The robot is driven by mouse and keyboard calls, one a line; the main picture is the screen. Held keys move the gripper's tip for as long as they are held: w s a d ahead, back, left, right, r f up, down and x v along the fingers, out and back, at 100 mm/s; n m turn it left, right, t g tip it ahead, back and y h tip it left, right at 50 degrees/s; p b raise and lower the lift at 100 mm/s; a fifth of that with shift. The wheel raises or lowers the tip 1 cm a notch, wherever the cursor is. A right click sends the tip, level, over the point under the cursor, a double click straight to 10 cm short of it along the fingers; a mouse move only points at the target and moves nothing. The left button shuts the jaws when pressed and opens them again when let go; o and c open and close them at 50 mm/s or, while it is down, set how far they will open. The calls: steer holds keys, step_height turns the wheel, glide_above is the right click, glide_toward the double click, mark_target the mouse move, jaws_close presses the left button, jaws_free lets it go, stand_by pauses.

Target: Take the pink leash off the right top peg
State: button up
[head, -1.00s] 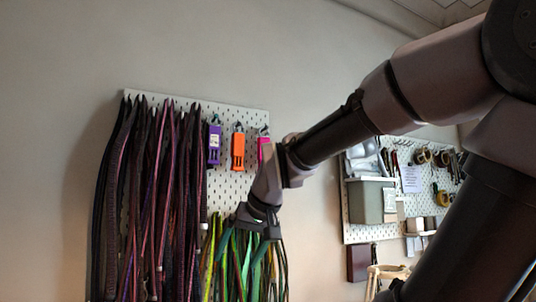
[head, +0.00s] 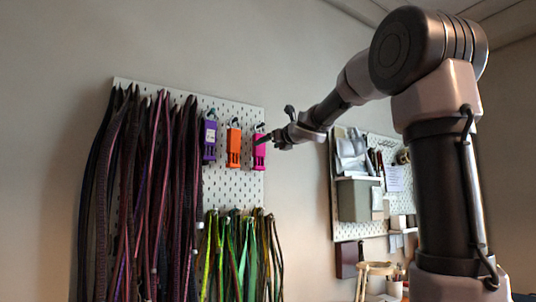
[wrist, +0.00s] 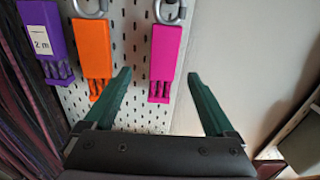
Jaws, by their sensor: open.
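The pink leash (head: 259,152) hangs from the rightmost of the top pegs on the white pegboard, to the right of the orange one. In the wrist view the pink leash (wrist: 165,62) hangs by a metal ring (wrist: 170,10). My gripper (wrist: 158,88) is open and empty, with one green finger on each side of the pink leash in the picture. The leash appears apart from both fingers; how far ahead it lies I cannot tell. In the head view my gripper (head: 268,140) is at the pegboard's right edge, beside the pink leash.
An orange leash (head: 234,147) and a purple leash (head: 209,139) hang to the left. Dark cords (head: 150,190) fill the board's left side, and green and yellow cords (head: 240,255) hang below. Bare wall lies to the right of the pegboard (head: 235,185).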

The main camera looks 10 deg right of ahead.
mark_target(261, 147)
steer(key=x, duration=0.8)
steer(key=shift+w+d+f, duration=0.15)
steer(key=shift+w, duration=0.2)
jaws_close()
